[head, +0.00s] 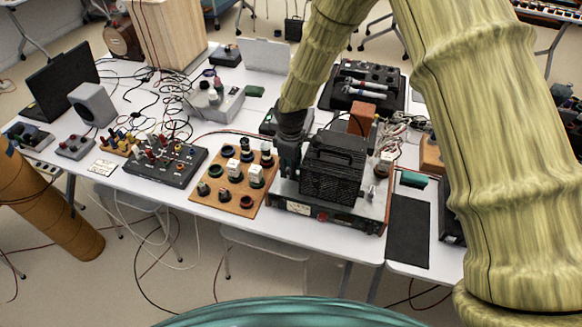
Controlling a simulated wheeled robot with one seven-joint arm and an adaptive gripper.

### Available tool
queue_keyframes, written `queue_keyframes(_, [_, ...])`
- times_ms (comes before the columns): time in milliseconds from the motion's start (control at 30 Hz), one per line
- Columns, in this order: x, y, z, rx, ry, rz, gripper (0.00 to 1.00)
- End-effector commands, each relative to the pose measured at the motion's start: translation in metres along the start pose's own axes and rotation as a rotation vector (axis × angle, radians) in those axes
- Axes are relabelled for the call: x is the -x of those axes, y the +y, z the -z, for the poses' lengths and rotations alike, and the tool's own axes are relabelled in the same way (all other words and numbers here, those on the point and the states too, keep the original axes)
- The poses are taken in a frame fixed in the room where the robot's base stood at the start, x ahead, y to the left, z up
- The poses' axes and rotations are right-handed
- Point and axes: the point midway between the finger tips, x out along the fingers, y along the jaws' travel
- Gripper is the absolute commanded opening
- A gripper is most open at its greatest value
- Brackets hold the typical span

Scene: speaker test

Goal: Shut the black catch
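I cannot pick out the black catch for certain in the head view. A black ribbed box (333,170) with a handle on top stands on a metal-topped instrument (335,215) at the front of the white table. My dark gripper (288,172) points down from my arm at the left side of this box, very close to it. I cannot tell whether they touch. The fingers are small and dark against the box, so their opening is not clear. Nothing can be made out between them.
A wooden board with knobs (238,205) lies left of the instrument, and a black control panel (166,160) farther left. A black case (393,77) lies behind. A black mat (408,230) lies to the right. Loose cables cross the table (125,182).

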Motion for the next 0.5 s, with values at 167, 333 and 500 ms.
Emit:
queue_keyframes(167, [0.001,0.0,0.0,0.0,0.0,0.0,0.3])
queue_keyframes(333, [0.013,0.001,0.0,0.0,0.0,-0.001,0.3])
queue_keyframes(500, [0.04,0.001,0.0,-0.001,0.002,-0.002,0.3])
